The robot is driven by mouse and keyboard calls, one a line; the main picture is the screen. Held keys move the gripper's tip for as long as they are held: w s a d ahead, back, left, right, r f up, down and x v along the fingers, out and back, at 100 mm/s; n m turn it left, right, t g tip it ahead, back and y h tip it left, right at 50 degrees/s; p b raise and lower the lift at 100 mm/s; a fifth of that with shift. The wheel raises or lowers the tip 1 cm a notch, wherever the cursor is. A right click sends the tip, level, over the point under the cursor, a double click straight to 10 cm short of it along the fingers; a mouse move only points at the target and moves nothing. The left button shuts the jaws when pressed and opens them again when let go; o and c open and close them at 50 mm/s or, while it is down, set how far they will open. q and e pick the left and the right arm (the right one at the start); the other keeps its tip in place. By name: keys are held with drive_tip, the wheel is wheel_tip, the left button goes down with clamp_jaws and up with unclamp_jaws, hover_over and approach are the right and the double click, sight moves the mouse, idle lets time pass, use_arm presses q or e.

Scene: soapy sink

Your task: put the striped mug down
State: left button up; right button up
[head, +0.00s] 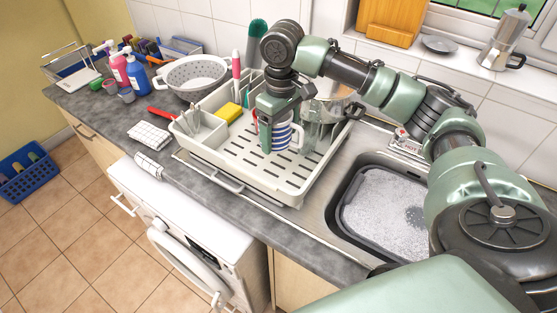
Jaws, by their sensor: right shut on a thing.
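The striped mug (284,137), white with blue bands, is in the white dish rack (262,177) or just above it. I cannot tell whether its base touches the rack floor. My right gripper (272,137) comes down from above and is shut on the mug, and hides the mug's left part. My left gripper is not in view.
Clear glassware (316,126) stands close to the right of the mug. A yellow sponge (229,112) and a cutlery compartment are at the rack's left. The soapy sink (384,212) lies to the right. The rack's front slotted floor is clear.

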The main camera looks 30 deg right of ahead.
wheel_tip(320, 180, down, 6)
drive_tip(key=shift+s+a+r+p, duration=0.1)
drive_tip(key=shift+r+p, duration=0.1)
drive_tip(key=shift+p, duration=0.25)
drive_tip(key=shift+f, duration=0.65)
wheel_tip(320, 180, down, 4)
drive_tip(key=shift+r+p, duration=0.25)
drive_tip(key=shift+p, duration=0.25)
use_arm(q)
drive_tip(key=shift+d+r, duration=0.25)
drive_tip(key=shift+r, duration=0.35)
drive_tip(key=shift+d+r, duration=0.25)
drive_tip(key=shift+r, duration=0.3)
use_arm(e)
drive_tip(key=shift+f, duration=0.4)
drive_tip(key=o, duration=1.7)
drive_tip(key=shift+f, duration=0.15)
